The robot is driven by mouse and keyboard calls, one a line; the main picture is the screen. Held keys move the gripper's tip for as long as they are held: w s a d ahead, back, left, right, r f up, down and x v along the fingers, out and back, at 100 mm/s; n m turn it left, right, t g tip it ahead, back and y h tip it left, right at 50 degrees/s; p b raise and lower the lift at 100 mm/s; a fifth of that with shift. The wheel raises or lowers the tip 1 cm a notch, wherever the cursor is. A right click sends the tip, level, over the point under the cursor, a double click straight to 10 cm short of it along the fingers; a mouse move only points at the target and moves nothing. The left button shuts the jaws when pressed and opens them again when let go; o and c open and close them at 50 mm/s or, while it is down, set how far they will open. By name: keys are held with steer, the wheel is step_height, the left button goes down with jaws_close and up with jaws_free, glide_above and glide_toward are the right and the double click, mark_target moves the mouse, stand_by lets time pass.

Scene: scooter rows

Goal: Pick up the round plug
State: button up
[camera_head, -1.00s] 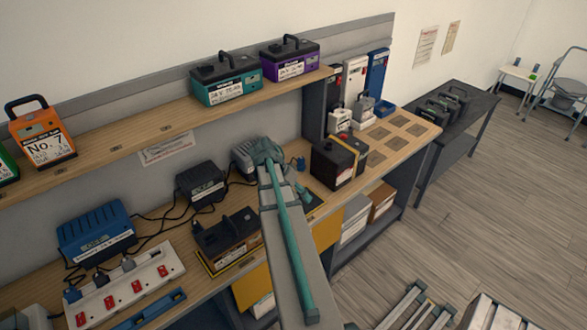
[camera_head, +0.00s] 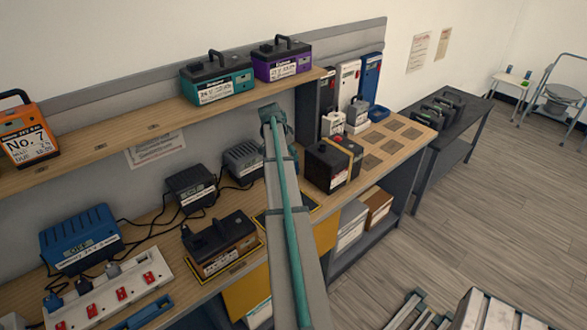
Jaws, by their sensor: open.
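I cannot single out a round plug with certainty. My arm rises from the bottom middle to a dark teal joint in front of the back panel. My gripper and its fingers are not visible; the arm covers the part of the bench behind it.
Chargers line the bench: a blue one (camera_head: 80,240) and two grey ones (camera_head: 192,186) (camera_head: 243,162). A black-topped battery (camera_head: 218,243) stands near the front edge. A dark battery (camera_head: 328,165) stands right of my arm. The shelf (camera_head: 150,128) above holds batteries.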

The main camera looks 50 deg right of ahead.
steer(key=shift+p+x, duration=1.4)
steer(key=shift+x, duration=1.75)
steer(key=shift+s+a, duration=0.15)
steer(key=shift+s, duration=0.05)
jaws_close()
